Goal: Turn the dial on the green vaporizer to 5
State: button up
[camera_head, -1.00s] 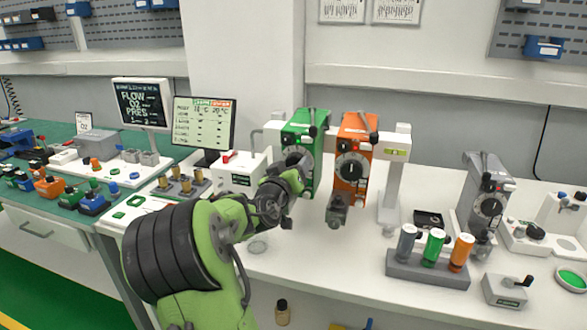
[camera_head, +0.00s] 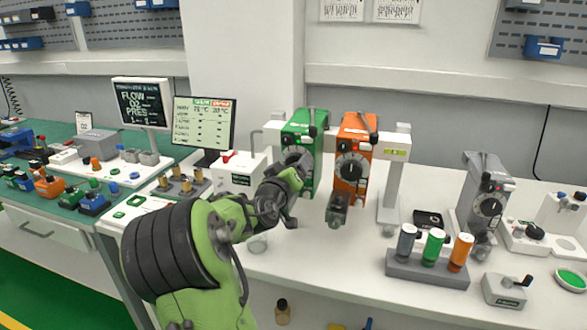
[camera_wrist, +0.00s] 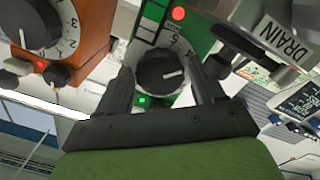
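The green vaporizer (camera_head: 305,128) hangs on the rack at the back of the white bench, left of the orange vaporizer (camera_head: 352,150). My gripper (camera_head: 293,165) is in front of its lower half and hides most of its dial in the head view. In the wrist view, the black dial (camera_wrist: 158,72) with a white pointer line lies between the two fingers of my gripper (camera_wrist: 162,80). The fingers stand apart on either side of the dial, and I cannot tell whether they touch it.
The orange vaporizer stands close beside my gripper. A part marked DRAIN (camera_wrist: 280,38) is near the right finger in the wrist view. A monitor (camera_head: 203,125) stands to the left. A grey vaporizer (camera_head: 482,195) and a bottle holder (camera_head: 428,272) are on the right.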

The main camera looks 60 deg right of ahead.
jog(key=shift+a, duration=0.1)
jog(key=s+a, duration=0.2)
jog(key=a, duration=1.3)
jog(key=shift+a, duration=0.25)
jog(key=shift+o, duration=0.2)
jog(key=shift+w+r, duration=0.1)
